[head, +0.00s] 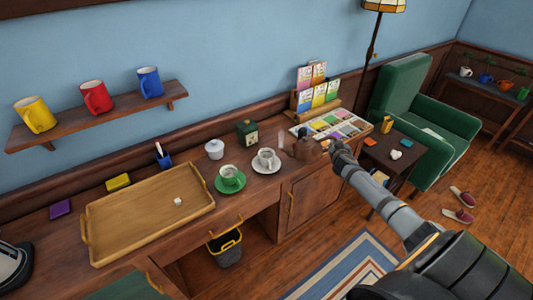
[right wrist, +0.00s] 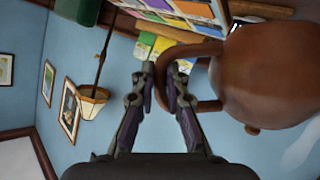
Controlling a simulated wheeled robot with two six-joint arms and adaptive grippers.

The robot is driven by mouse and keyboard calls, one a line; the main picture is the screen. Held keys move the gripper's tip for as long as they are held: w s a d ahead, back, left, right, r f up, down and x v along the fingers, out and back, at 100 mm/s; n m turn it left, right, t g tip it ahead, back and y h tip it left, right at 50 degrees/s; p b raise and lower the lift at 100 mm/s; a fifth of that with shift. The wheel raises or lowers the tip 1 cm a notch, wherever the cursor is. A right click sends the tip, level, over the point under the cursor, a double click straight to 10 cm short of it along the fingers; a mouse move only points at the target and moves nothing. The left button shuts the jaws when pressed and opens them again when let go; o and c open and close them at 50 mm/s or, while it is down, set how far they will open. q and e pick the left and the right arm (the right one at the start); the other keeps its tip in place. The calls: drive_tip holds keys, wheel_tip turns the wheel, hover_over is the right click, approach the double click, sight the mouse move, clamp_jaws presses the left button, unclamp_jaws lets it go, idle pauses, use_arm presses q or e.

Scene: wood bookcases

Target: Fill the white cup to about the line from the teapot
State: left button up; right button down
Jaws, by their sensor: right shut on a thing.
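The white cup (head: 266,155) stands upright on a white saucer (head: 257,169) on the wooden sideboard. Its inside and any line on it are too small to make out. The brown teapot (head: 307,149) is just right of the cup, apart from it, and looks about upright. I cannot tell whether it touches the sideboard. My right gripper (head: 334,146) is at the teapot's right side. In the right wrist view, its fingers (right wrist: 164,72) are shut on the handle of the teapot (right wrist: 275,75), whose round body fills the upper right. My left gripper is not in view.
A green cup (head: 229,172) on a green saucer and a white lidded pot (head: 214,149) stand left of the white cup. A dark green box (head: 247,132) is behind. A wooden tray (head: 120,222) lies left. A packet display (head: 316,101) stands behind the teapot.

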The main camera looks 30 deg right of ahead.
sight(331, 137)
drive_tip(key=a+r+p, duration=0.1)
drive_tip(key=w+a+r+n, duration=0.1)
drive_tip(key=r, duration=0.1)
drive_tip(key=shift+w+h+p, duration=0.15)
drive_tip(key=shift+h+p, duration=0.2)
drive_tip(key=shift+h, duration=0.05)
drive_tip(key=shift+w+r, duration=0.2)
drive_tip(key=shift+w, duration=0.15)
drive_tip(key=shift+s+a+r, duration=0.2)
idle(1.1)
drive_tip(key=shift+w+n, duration=0.3)
drive_tip(key=shift+s+p, duration=0.1)
drive_tip(key=shift+p, duration=0.2)
